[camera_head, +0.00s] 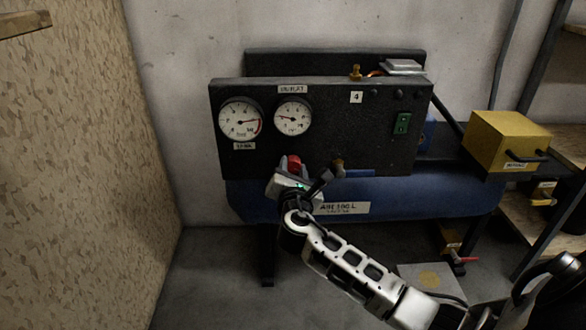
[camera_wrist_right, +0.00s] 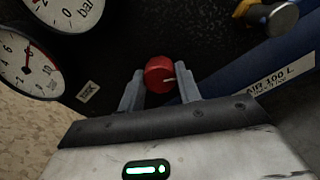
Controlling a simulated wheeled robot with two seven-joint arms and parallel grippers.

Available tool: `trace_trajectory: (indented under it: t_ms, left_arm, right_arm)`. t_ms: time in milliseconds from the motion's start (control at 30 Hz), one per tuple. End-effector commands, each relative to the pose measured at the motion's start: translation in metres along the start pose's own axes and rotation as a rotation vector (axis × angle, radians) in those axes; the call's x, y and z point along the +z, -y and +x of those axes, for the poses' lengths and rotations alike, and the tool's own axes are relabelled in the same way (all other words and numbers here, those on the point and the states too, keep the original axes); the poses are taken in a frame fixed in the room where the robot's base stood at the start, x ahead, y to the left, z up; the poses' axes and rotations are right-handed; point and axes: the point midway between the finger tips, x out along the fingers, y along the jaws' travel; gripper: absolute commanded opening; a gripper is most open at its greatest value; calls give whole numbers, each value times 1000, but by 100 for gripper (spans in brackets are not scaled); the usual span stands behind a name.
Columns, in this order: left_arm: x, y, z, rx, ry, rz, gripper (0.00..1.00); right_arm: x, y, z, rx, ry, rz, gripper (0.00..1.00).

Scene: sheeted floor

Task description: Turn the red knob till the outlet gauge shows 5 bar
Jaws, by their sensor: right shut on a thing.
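The red knob (camera_head: 294,164) is on the lower front of the black panel (camera_head: 340,140). My right gripper (camera_head: 289,178) reaches it from below and is shut on it. In the right wrist view the two fingers stand on either side of the knob (camera_wrist_right: 159,74), and its pale mark points to the right. The outlet gauge (camera_head: 292,117) is the smaller dial, under its label; its needle points left and slightly up, with figures too small to read surely. The larger tank gauge (camera_head: 240,120) is left of it. My left gripper is not in view.
A blue tank (camera_head: 400,196) lies beneath the panel. A brass fitting (camera_head: 338,168) is just right of the knob, with a blue bar beside it. A green switch (camera_head: 402,123) is at the panel's right. A yellow box (camera_head: 505,137) stands farther right. A board wall closes the left side.

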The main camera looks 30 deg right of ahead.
Motion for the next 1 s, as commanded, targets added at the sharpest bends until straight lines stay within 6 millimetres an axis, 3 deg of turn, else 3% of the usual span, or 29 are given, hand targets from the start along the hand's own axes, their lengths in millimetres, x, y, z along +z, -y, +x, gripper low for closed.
trace_trajectory:
  t_ms: [400,1000]
  left_arm:
    - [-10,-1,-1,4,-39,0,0]
    - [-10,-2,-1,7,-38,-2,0]
  right_arm:
    - [-2,1,-1,-2,-4,214,11]
    - [-2,1,-1,-2,-4,251,11]
